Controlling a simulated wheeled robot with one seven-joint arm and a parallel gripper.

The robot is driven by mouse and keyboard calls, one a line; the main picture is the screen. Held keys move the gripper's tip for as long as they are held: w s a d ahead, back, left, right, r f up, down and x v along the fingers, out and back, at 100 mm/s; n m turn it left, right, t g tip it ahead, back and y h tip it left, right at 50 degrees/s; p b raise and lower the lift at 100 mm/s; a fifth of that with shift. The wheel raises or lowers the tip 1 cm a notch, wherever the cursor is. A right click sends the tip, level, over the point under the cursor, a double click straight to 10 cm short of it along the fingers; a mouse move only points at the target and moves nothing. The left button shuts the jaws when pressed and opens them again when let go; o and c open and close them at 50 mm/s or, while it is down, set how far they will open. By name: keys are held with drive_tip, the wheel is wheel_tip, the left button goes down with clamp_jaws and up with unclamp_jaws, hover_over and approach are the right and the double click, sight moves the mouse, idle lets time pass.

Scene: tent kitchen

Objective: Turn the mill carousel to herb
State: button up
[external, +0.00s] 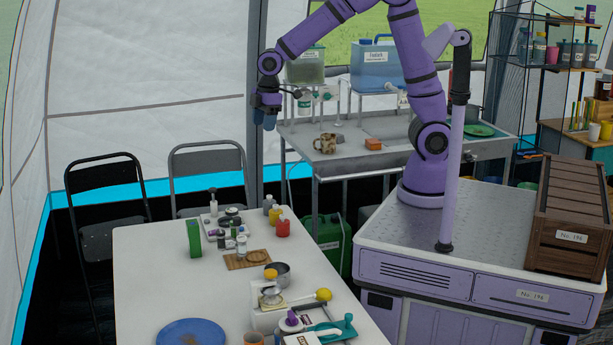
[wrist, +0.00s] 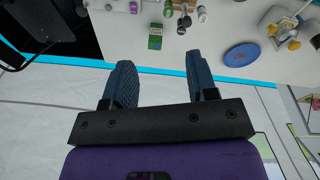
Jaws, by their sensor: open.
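A cluster of small jars with dark and pale tops (external: 232,222), which looks like the mill carousel, stands at the far end of the white table (external: 150,270). It is small, and I cannot read its labels or tell which mill faces front. In the wrist view small jars (wrist: 184,20) show at the top edge, partly cut off. My gripper (external: 265,122) is raised high above and beyond the table's far right corner, pointing down. In the wrist view its two blue fingers are apart with nothing between them (wrist: 159,68).
A green upright item (external: 194,238), a wooden board (external: 248,260) and red and yellow containers (external: 283,228) stand near the cluster. A blue plate (external: 190,334) and a scale (external: 272,300) are nearer. Two chairs (external: 105,190) stand behind the table.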

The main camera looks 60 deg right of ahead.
sight(237, 218)
drive_tip(key=w+a+f+n+g+h, duration=0.15)
drive_tip(key=a+f+n, duration=0.35)
drive_tip(key=a+f, duration=0.95)
drive_tip(key=shift+y, duration=0.25)
drive_tip(key=f, duration=0.8)
drive_tip(key=d+f, duration=0.1)
drive_tip(key=f, duration=0.3)
drive_tip(key=shift+w, duration=0.4)
drive_tip(key=shift+c, duration=0.3)
drive_tip(key=c, duration=0.9)
